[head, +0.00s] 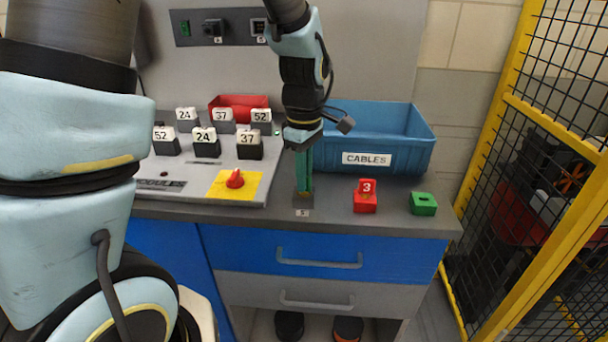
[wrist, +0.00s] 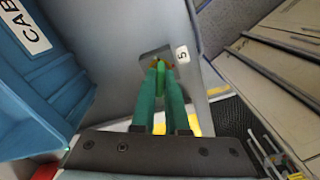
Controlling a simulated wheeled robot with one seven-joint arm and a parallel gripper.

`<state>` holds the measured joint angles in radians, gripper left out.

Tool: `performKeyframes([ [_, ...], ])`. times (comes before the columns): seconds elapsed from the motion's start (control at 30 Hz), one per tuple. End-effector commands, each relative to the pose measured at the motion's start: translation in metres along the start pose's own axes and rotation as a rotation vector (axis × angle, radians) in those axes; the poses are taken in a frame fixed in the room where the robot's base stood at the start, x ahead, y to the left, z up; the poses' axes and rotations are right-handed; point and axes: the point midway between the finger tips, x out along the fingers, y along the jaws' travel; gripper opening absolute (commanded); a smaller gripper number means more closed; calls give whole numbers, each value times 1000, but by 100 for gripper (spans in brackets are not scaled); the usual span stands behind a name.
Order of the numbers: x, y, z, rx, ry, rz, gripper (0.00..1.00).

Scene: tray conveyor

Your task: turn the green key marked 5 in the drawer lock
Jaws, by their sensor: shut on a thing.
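My gripper (head: 304,190) points down over the dark lock block (head: 301,201) at the worktop's front edge, above the drawers. A label 5 (head: 302,212) is on the front there. In the wrist view, my gripper's teal fingers (wrist: 162,88) are shut on the green key (wrist: 162,76). The key is at the lock, beside its label 5 (wrist: 182,54). The fingers hide much of the key, and I cannot tell how deep it sits or how far it is turned. The blue drawer (head: 300,256) below looks shut.
A red block marked 3 (head: 365,197) and a green block with a dark opening (head: 423,204) stand to the right. The blue CABLES bin (head: 385,140) is behind. A panel with a red knob (head: 235,179) and numbered blocks is left. Yellow-framed mesh (head: 540,150) stands far right.

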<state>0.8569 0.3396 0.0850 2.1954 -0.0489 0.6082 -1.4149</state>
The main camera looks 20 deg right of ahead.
Motion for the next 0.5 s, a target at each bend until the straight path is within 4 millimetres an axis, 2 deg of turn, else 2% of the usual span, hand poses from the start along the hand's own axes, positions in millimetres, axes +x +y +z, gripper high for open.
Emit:
performKeyframes([
  [0.1, 0, 0, 0, 60, 0, 0, 0],
  [0.4, 0, 0, 0, 79, 0, 0, 0],
  [0.5, -1, 0, 0, 143, 0, 0, 0],
])
